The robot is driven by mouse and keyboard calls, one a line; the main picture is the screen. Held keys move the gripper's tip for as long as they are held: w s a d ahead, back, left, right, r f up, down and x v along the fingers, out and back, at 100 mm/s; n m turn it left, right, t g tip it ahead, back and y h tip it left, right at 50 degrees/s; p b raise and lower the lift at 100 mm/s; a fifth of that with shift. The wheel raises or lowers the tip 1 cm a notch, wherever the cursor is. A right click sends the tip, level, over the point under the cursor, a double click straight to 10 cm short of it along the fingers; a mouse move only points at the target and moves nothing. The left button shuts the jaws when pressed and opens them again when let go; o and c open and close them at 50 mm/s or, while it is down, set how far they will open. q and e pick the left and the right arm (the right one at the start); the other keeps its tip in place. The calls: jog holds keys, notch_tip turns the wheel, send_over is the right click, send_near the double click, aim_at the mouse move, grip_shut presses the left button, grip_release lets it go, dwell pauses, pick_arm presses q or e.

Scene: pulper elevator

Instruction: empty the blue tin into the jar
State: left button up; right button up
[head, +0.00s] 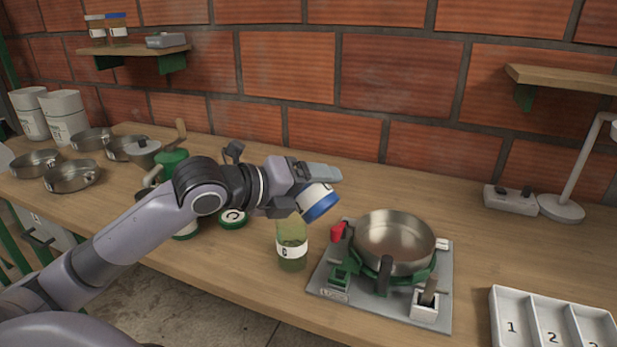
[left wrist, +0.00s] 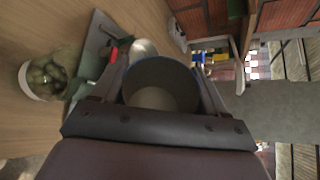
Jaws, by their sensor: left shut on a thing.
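The blue tin (head: 320,206), white with a blue band, is held in my left gripper (head: 306,187) above the bench, tilted with its blue end down to the right. In the left wrist view the tin (left wrist: 160,88) sits between the fingers; its grey inside shows, and I see no clear contents. The glass jar (head: 292,246), labelled C, stands upright and open on the bench, below and slightly left of the tin, apart from it. In the left wrist view the jar (left wrist: 42,76) holds green round pieces. My right gripper is not in view.
A steel pan (head: 394,240) on a grey and green stand is close right of the jar. A green lid (head: 233,218) lies to its left. A numbered tray (head: 510,328) is at front right. Several pots (head: 72,176) stand at far left.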

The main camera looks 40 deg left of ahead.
pick_arm(q)
jog(key=shift+d+r+m+y+p, duration=0.1)
jog(key=shift+r+m+y+p, duration=0.3)
jog(key=shift+m, duration=0.2)
jog(key=m+y+p, duration=0.2)
jog(key=p, duration=0.1)
jog(key=shift+d+m+p, duration=0.1)
jog(key=shift+m+p, duration=0.2)
jog(key=shift+f+m+y+p, duration=0.4)
jog(key=shift+m+y+p, duration=0.2)
jog(key=shift+m, duration=0.1)
jog(key=shift+a+f+m+y+p, duration=0.3)
jog(key=shift+f+m+y+p, duration=0.2)
jog(key=shift+m+y+p, duration=0.4)
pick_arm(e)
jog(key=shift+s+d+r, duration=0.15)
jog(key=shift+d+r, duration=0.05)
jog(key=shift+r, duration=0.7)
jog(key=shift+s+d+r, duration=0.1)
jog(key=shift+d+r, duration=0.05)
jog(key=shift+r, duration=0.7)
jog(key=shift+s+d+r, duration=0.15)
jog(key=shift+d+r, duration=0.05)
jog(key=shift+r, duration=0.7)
pick_arm(q)
jog(key=shift+b, duration=0.3)
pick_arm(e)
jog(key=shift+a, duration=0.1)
